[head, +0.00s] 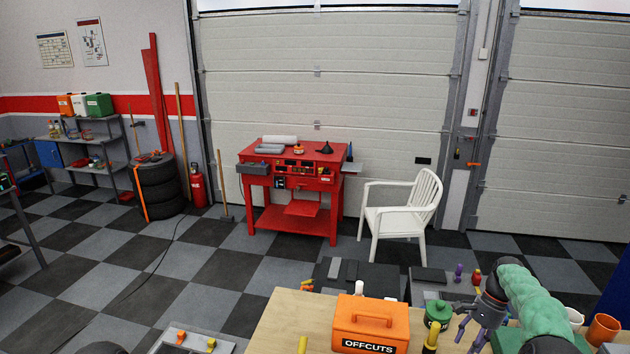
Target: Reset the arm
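My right arm, in a green sleeve, reaches in at the lower right of the head view. Its dark grey gripper (464,325) is low over the right part of the wooden workbench (290,325). Its fingers look spread apart, and I see nothing held between them. A green pot (437,315) and a yellow-handled tool (430,342) stand just left of the fingers.
An orange OFFCUTS box (371,322) stands on the bench. Orange-brown cups (602,329) are right of my arm. Beyond are a red tool cart (292,185), a white chair (402,212), stacked tyres (160,188) and open checkered floor (190,265).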

